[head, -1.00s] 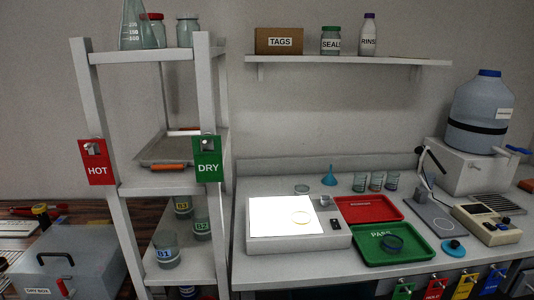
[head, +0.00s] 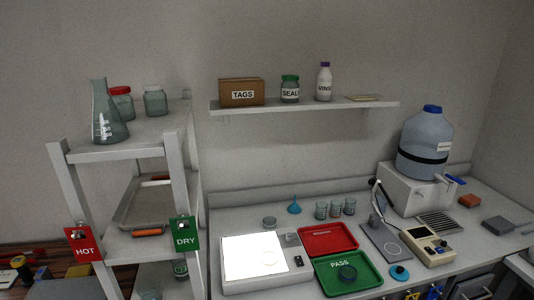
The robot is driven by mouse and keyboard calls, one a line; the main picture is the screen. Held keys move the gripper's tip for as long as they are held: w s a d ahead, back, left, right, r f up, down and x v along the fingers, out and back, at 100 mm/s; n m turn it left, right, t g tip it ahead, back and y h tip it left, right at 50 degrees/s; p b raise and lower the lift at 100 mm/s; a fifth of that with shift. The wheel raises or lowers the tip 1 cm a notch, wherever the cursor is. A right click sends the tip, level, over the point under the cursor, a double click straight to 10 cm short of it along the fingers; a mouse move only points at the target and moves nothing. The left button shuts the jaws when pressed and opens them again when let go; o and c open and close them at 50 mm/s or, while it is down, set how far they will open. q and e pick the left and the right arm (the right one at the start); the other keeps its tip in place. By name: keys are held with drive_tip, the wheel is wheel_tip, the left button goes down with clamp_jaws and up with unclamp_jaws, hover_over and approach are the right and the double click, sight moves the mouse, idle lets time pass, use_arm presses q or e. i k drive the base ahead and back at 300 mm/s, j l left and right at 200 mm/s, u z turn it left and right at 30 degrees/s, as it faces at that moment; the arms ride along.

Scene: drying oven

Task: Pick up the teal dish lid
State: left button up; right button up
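A small teal disc (head: 399,272) with a pale spot in its middle lies flat on the white bench, just right of the green PASS tray (head: 375,278). It looks like the teal dish lid, though it is small in view. A dark teal-tinted round glass dish (head: 347,273) sits in the green tray. I cannot tell whether that dish has a cover. Neither of my grippers is in view.
A lit white panel (head: 254,255) and a red tray (head: 329,239) lie left of and behind the green tray. A beige instrument (head: 431,246) and a stand plate (head: 385,240) stand behind the disc. A rack (head: 176,170) stands at left.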

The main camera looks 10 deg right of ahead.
sight(398, 273)
drive_tip(key=z, duration=1.25)
